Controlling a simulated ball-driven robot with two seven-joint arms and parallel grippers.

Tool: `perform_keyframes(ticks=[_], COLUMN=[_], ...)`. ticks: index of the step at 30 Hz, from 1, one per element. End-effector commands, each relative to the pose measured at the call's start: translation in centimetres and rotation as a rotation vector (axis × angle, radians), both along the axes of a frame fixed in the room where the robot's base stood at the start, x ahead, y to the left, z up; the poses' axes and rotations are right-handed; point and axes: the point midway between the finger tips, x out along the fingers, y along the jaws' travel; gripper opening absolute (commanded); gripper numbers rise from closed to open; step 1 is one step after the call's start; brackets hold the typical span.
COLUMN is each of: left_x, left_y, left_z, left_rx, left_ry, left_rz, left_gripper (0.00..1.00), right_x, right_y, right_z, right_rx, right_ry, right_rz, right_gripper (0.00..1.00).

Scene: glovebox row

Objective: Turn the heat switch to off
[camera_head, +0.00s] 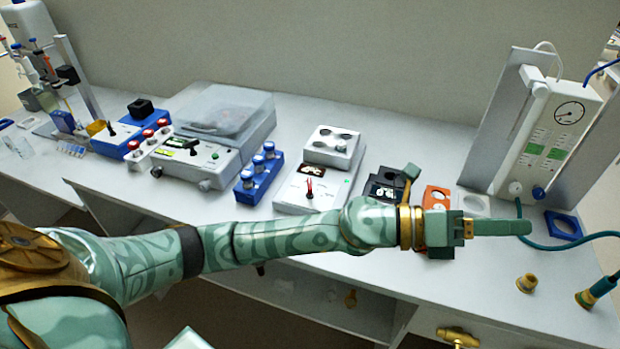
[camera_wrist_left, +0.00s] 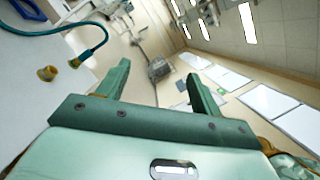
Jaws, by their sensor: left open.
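A white block unit (camera_head: 287,196) stands at the middle of the bench in the head view. On its front are a red pointer knob (camera_head: 309,188) and a small dark display; I cannot read any label, so I cannot tell for sure that this knob is the heat switch. My left arm reaches across in front of the unit. My left gripper (camera_head: 505,228) is to the right of the knob and apart from it, pointing right. In the left wrist view the gripper (camera_wrist_left: 157,80) has its two fingers spread with nothing between them. My right gripper is not in view.
A blue rack with vials (camera_head: 245,188) and a clear-lidded instrument (camera_head: 225,110) stand left of the block unit. An orange holder (camera_head: 436,197) is behind my left wrist. A gauge panel (camera_head: 555,130) with a teal hose (camera_head: 570,246) stands at right. Brass fittings (camera_head: 527,283) are near the front edge.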

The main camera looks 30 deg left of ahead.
Motion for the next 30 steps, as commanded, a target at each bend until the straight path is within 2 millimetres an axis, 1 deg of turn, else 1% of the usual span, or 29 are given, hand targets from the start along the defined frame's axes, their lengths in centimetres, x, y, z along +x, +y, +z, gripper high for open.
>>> perform_keyframes(ticks=[1, 2, 3, 4, 5, 6, 7, 8, 9, 11, 12, 15, 16, 18, 20, 22, 26, 29, 30], left_x=[0.3, 0.4, 0.9, 1.5, 2.3, 3.7, 4.9, 6.0, 7.3, 8.6, 9.1, 9.6, 9.6, 9.4, 9.3, 9.2, 9.1, 9.1, 9.1], left_y=[-0.4, -0.2, 0.9, 2.2, 4.1, 7.2, 10.0, 13.1, 17.2, 22.8, 26.1, 32.3, 33.7, 36.0, 37.0, 37.5, 37.5, 37.5, 37.5], left_z=[-1.3, -2.5, -4.3, -5.6, -6.8, -8.0, -8.5, -8.6, -8.4, -7.3, -6.2, -3.5, -2.8, -1.5, -1.0, -1.1, -2.9, -5.3, -6.4], left_rx=[0.185, 0.304, 0.468, 0.594, 0.722, 0.893, 1.02, 1.142, 1.285, 1.456, 1.544, 1.688, 1.716, 1.759, 1.776, 1.786, 1.785, 1.783, 1.783], left_ry=[-0.117, -0.176, -0.241, -0.278, -0.302, -0.315, -0.311, -0.295, -0.255, -0.175, -0.116, 0.024, 0.06, 0.125, 0.156, 0.175, 0.179, 0.18, 0.18], left_rz=[-0.112, -0.181, -0.264, -0.321, -0.372, -0.427, -0.46, -0.485, -0.507, -0.518, -0.514, -0.489, -0.482, -0.463, -0.455, -0.453, -0.456, -0.459, -0.459], left_gripper=[0.65, 0.65, 0.65, 0.65, 0.65, 0.65, 0.65, 0.65, 0.65, 0.65, 0.65, 0.65, 0.65, 0.65, 0.65, 0.65, 0.65, 0.65, 0.65], right_x=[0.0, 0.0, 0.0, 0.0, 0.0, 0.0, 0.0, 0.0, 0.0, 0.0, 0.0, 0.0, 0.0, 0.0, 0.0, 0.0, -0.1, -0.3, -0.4], right_y=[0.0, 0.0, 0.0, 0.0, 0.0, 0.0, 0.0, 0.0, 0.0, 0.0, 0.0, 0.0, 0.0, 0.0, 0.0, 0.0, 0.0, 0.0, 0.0], right_z=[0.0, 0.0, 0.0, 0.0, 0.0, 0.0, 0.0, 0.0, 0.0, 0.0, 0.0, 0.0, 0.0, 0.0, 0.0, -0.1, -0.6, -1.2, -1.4], right_rx=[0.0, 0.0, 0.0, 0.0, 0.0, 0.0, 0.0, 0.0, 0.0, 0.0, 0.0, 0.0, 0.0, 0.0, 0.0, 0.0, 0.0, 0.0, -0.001], right_ry=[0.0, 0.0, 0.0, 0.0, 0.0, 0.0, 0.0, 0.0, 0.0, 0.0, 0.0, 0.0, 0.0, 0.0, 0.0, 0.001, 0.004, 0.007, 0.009], right_rz=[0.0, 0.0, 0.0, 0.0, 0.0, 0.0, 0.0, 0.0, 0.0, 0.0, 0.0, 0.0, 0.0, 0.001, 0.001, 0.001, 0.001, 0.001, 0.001], right_gripper=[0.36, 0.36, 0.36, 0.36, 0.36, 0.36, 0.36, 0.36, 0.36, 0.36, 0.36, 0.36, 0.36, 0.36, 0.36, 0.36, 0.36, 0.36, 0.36])
